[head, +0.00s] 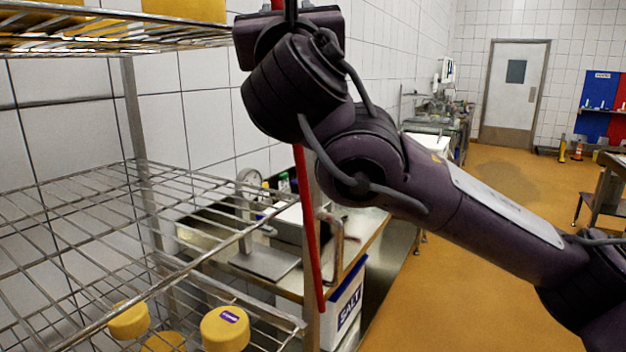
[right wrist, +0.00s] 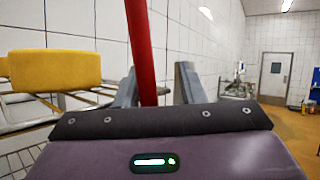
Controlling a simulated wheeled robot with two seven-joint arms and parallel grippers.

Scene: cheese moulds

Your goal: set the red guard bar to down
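The red guard bar (head: 307,220) is long and thin and hangs steeply, slightly tilted, along the front post of the wire rack in the head view. Its lower end is free near the salt box; its top is out of frame and my right arm covers part of it. In the right wrist view the bar (right wrist: 141,45) rises between the fingers of my right gripper (right wrist: 157,88). The fingers stand apart, with the bar closer to the left one and a gap at the right; contact is unclear. My left gripper is not in view.
The wire rack (head: 75,215) fills the left, with yellow cheeses (head: 225,328) on its lower shelf and others above. A yellow cheese (right wrist: 55,68) is left of my right gripper. Behind are a steel bench and a salt box (head: 345,308).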

